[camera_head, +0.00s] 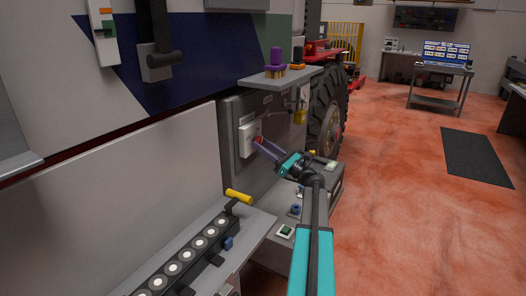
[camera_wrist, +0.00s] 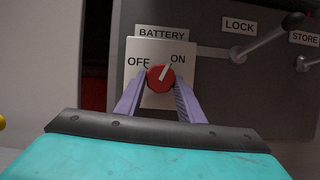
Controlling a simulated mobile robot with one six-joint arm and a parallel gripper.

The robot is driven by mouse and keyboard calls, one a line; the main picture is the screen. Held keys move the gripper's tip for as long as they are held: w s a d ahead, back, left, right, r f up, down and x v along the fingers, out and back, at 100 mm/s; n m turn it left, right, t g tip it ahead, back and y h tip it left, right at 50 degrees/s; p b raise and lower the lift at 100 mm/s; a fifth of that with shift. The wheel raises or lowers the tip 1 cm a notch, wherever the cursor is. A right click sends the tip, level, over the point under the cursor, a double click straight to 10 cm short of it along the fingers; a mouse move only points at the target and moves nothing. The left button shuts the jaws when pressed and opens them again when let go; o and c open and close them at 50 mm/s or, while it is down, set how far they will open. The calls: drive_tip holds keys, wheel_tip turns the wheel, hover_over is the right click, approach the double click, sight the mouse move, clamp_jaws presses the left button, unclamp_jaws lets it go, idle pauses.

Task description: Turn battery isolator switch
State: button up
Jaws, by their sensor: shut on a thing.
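The battery isolator switch is a red round knob (camera_wrist: 160,79) on a white plate (camera_wrist: 148,50) under a BATTERY label. The plate is marked OFF on the left and ON on the right. The knob's pale pointer tilts up and right, toward ON. My gripper (camera_wrist: 160,90) has its two purple fingers on either side of the knob and is shut on it. In the head view my gripper (camera_head: 263,146) reaches the white plate (camera_head: 246,138) on the grey panel; the red knob shows only slightly between the fingertips.
A LOCK lever (camera_wrist: 270,38) and a STORE lever (camera_wrist: 306,62) are right of the switch. A shelf (camera_head: 280,76) with a purple-topped item juts out above the panel. Open red floor lies to the right.

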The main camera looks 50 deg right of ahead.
drive_tip(key=n+g+y+b, duration=0.1)
drive_tip(key=n+b, duration=0.1)
drive_tip(key=n, duration=0.2)
drive_tip(key=n+g+y+b, duration=0.1)
drive_tip(key=n+y+b, duration=0.1)
drive_tip(key=n+b, duration=0.1)
drive_tip(key=d+n+g+y+b, duration=0.1)
drive_tip(key=n+y+b, duration=0.1)
drive_tip(key=n, duration=0.2)
drive_tip(key=shift+w+f+n+b, duration=0.1)
drive_tip(key=shift+w+n+b, duration=0.05)
drive_tip(key=shift+n+b, duration=0.25)
drive_tip(key=shift+d+r+n+g+y+b, duration=0.2)
drive_tip(key=shift+n+g+b, duration=0.4)
drive_tip(key=shift+n, duration=0.85)
drive_tip(key=shift+a+r+n+g+y+b, duration=0.15)
drive_tip(key=shift+n+g+y+b, duration=0.35)
drive_tip(key=shift+n, duration=1)
drive_tip(key=shift+d+r+n+g+y+b, duration=0.1)
drive_tip(key=shift+n+g+b, duration=0.55)
drive_tip(key=shift+n, duration=0.8)
drive_tip(key=o, duration=1.1)
drive_tip(key=shift+c, duration=0.2)
